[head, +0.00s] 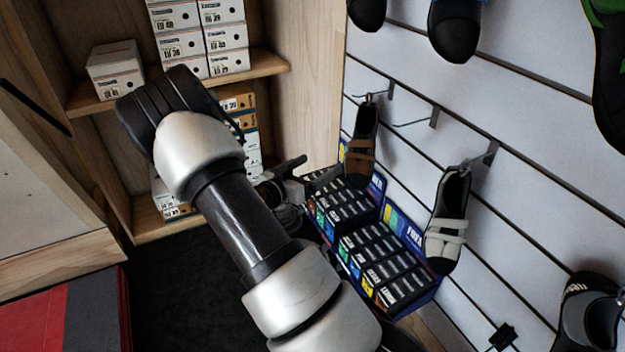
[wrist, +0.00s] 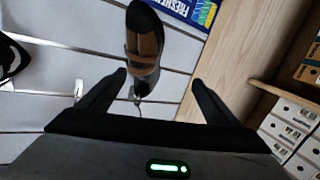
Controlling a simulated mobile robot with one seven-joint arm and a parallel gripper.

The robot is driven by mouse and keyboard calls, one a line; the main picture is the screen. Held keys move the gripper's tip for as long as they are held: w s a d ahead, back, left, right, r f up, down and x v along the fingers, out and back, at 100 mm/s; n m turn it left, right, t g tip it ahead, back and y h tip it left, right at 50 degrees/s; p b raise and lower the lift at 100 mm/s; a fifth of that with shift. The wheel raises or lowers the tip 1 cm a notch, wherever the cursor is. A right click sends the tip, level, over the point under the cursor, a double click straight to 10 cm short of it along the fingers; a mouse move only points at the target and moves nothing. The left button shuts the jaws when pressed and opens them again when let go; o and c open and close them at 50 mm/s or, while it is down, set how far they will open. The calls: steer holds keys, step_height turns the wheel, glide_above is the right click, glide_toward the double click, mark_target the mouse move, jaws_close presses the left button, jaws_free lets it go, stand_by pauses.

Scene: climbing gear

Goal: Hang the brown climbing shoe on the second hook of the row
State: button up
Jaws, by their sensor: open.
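The brown climbing shoe (head: 361,150) hangs toe down from the far hook (head: 380,95) of the row on the white slatted wall. The hook beside it (head: 434,117) is empty. A grey and black shoe (head: 447,220) hangs on the nearer hook after that. My gripper (head: 312,172) is to the left of the brown shoe in the head view, its fingers partly hard to make out. In the wrist view my gripper (wrist: 160,77) is open, and the brown shoe (wrist: 145,40) shows beyond and between the fingertips, apart from them.
A display of small boxes (head: 375,255) stands below the hooks, close under my gripper. Wooden shelves (head: 270,65) with shoe boxes stand at the back left. More shoes hang above, and a dark shoe (head: 590,310) is at the lower right.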

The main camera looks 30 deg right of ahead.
mark_target(351, 146)
steer(key=shift+g+h, duration=0.4)
steer(key=shift+h, duration=0.5)
steer(key=b+x, duration=0.1)
steer(key=x, duration=0.5)
steer(key=s+f+x, duration=0.1)
steer(key=x, duration=0.5)
steer(key=s+b+x, duration=0.1)
steer(key=x, duration=0.5)
steer(key=shift+s+d+f+b, duration=0.15)
steer(key=shift+s+d+b, duration=0.05)
steer(key=shift+d+b, duration=0.1)
steer(key=shift+a, duration=0.1)
steer(key=c, duration=1.3)
steer(key=shift+a+r+p, duration=0.2)
steer(key=shift+r+p, duration=0.1)
steer(key=shift+r, duration=0.4)
steer(key=shift+a, duration=0.1)
steer(key=shift+w+a+r, duration=0.1)
steer(key=shift+w+a, duration=0.05)
steer(key=shift+a, duration=0.7)
steer(key=shift+w+a+r, duration=0.1)
steer(key=shift+a, duration=0.75)
